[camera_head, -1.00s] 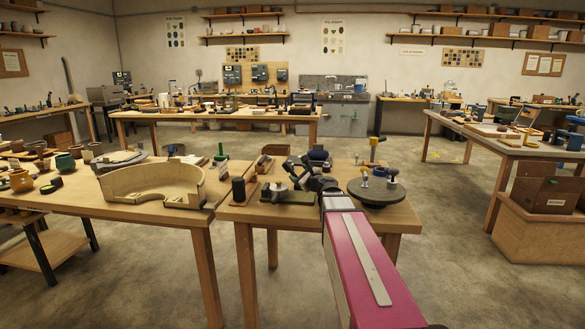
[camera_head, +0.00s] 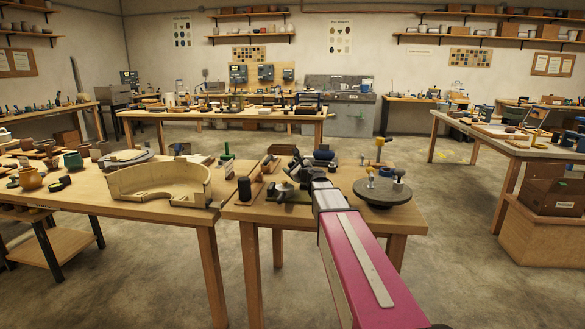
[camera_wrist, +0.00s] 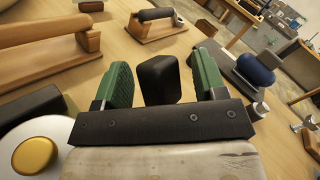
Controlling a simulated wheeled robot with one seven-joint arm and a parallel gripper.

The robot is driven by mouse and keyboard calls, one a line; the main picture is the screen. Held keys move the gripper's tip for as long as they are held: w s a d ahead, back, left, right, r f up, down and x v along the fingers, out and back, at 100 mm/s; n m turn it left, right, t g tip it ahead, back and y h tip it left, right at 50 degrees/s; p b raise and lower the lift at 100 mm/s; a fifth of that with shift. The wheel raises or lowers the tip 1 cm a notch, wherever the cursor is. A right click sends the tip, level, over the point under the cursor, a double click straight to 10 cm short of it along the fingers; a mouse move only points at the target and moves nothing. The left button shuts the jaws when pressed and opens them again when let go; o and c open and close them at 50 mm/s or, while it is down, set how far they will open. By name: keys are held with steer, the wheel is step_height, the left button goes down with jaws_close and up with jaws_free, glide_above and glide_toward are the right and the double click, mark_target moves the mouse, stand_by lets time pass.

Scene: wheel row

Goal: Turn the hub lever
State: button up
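My gripper (camera_wrist: 163,68) is open in the wrist view, with one green finger on each side. A dark, rounded block (camera_wrist: 158,80) stands between the fingers, with a narrow gap on each side. It looks like the hub lever's grip, but its lower part is hidden behind my gripper's black bar, so I cannot tell what it joins. In the head view my arm reaches over the near table, and its end (camera_head: 299,168) is among small dark fixtures. The fingers are too small to make out there.
A white disc with a gold knob (camera_wrist: 35,155) lies close at lower left in the wrist view. A blue knob (camera_wrist: 256,68) is at right. Wooden handled tools (camera_wrist: 155,22) lie beyond. In the head view, a grey round wheel (camera_head: 382,192) stands right of my arm on the table (camera_head: 400,220).

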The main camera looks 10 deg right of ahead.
jaws_close()
steer(key=shift+s+d+r+m+t, duration=0.2)
steer(key=shift+d+r+m+t, duration=0.1)
steer(key=shift+d+m+t, duration=0.3)
steer(key=shift+s+d+r+m+t, duration=0.15)
steer(key=shift+d+r+m+t, duration=0.2)
steer(key=shift+m, duration=0.3)
steer(key=shift+s+d+r+m+t, duration=0.2)
steer(key=shift+d+m+t, duration=0.25)
steer(key=shift+d+m, duration=0.2)
steer(key=shift+o, duration=0.9)
jaws_free()
steer(key=shift+s+d+f, duration=0.1)
steer(key=shift+s+d, duration=0.05)
steer(key=shift+s, duration=0.45)
steer(key=r+v, duration=0.2)
steer(key=v, duration=0.9)
steer(key=shift+s+d+r, duration=0.2)
steer(key=shift+s+d, duration=0.15)
steer(key=shift+s, duration=0.15)
